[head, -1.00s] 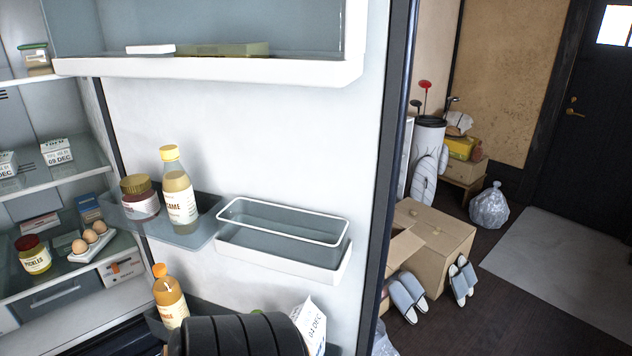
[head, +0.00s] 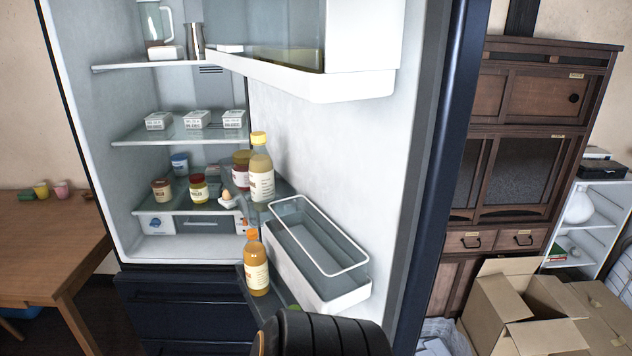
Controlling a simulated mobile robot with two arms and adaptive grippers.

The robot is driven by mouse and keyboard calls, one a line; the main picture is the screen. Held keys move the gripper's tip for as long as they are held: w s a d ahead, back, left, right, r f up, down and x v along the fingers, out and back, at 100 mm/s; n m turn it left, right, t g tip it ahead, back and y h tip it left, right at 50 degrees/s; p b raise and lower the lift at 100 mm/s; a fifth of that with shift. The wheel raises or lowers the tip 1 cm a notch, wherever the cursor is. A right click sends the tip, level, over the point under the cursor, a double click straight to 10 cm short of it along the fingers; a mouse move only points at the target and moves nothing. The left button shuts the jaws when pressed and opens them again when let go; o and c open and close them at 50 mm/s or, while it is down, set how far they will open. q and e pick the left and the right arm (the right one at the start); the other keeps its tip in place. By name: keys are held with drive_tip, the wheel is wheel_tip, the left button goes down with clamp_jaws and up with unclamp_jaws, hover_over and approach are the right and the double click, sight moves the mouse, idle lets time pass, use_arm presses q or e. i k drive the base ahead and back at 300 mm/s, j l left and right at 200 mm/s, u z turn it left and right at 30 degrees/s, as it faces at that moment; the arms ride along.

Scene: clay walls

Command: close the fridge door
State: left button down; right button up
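The fridge door (head: 410,170) stands open on the right of the fridge, its white inner side facing me and its dark edge to the right. Its bins hold a yellow-capped bottle (head: 261,170) and an orange-capped bottle (head: 256,268); another bin (head: 318,258) looks empty. The fridge interior (head: 85,150) shows on the left with its shelves of jars and cartons. A black ribbed part of my arm (head: 335,335) shows at the bottom, in front of the lower door bin. Neither gripper's fingers are visible.
A wooden table (head: 50,240) stands left of the fridge. A dark wooden cabinet (head: 530,140), an open cardboard box (head: 515,310) and a white shelf (head: 590,225) stand to the right, beyond the door.

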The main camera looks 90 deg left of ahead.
sight(375, 140)
drive_tip(key=i+u, duration=0.15)
drive_tip(key=u, duration=0.25)
drive_tip(key=i+u, duration=0.2)
drive_tip(key=u, duration=0.25)
drive_tip(key=i+u, duration=0.15)
drive_tip(key=u, duration=0.25)
drive_tip(key=i+l+u, duration=0.15)
drive_tip(key=u, duration=0.3)
drive_tip(key=i+l+u, duration=0.15)
drive_tip(key=u, duration=0.25)
drive_tip(key=i+l+u, duration=0.1)
drive_tip(key=l+u, duration=0.3)
drive_tip(key=i+l+u, duration=0.1)
drive_tip(key=u, duration=0.35)
drive_tip(key=i+l+u, duration=0.2)
drive_tip(key=u, duration=0.3)
drive_tip(key=i+l+u, duration=0.2)
drive_tip(key=u, duration=0.25)
drive_tip(key=l+u, duration=0.3)
drive_tip(key=u, duration=0.2)
drive_tip(key=k+l+u, duration=0.15)
drive_tip(key=k, duration=0.25)
